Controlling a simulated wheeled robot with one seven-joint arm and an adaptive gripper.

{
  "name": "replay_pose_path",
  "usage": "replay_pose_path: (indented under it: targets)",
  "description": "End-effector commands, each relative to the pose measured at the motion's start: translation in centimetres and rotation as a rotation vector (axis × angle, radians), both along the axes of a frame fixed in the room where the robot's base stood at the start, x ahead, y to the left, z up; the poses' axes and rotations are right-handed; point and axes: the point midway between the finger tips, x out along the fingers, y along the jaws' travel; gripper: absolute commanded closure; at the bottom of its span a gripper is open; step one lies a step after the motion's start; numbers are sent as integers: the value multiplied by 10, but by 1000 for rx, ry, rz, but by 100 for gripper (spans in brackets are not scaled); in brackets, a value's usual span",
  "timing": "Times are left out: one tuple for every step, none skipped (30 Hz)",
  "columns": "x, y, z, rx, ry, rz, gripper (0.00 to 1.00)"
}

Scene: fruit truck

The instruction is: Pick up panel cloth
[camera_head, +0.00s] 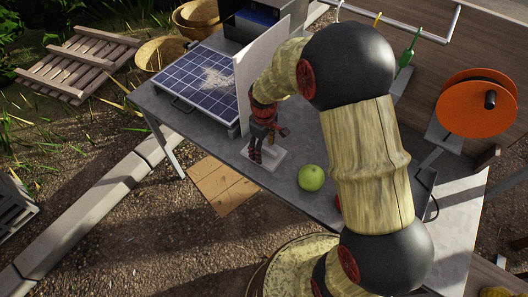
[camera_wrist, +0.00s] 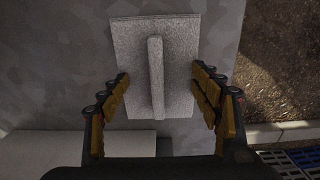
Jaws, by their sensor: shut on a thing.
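The panel cloth (camera_wrist: 140,38) is a pale grey rectangular pad with a raised ridge along its middle. It lies flat on the grey table, and it also shows in the head view (camera_head: 275,168) under my gripper (camera_head: 256,155).
A white upright board (camera_head: 262,62) stands between the solar panel and my gripper. A green round fruit (camera_head: 312,178) sits right of the cloth. An orange reel (camera_head: 476,104) is at the right. The table's front edge is close to the cloth.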

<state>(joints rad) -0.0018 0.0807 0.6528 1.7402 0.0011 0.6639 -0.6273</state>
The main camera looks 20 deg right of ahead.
Motion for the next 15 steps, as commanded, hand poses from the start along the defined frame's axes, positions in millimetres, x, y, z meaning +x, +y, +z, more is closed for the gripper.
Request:
replay_pose_path:
  targets:
    - [-4, -2, -8, -2, 10, 1, 66]
    - [-4, -2, -8, -2, 10, 1, 66]
    - [-4, -2, -8, -3, 10, 1, 66]
    - [-4, -2, -8, -3, 10, 1, 66]
    - [-5, -2, -8, -3, 10, 1, 66]
    - [-5, -2, -8, -3, 11, 1, 66]
    - [-5, -2, -7, -2, 12, 1, 66]
    - [-5, -2, -6, -2, 12, 1, 66]
    - [-5, -2, -4, -2, 12, 1, 71]
    - [-5, -2, -2, -3, 13, 1, 74]
    - [-5, -2, 1, -3, 13, 1, 84]
    - [-5, -2, 5, -2, 12, 1, 100]
    - [-5, -2, 8, -2, 12, 0, 100]
    - [-5, -2, 13, -3, 10, 0, 100]
    - [-4, -2, 21, -2, 8, 0, 100]
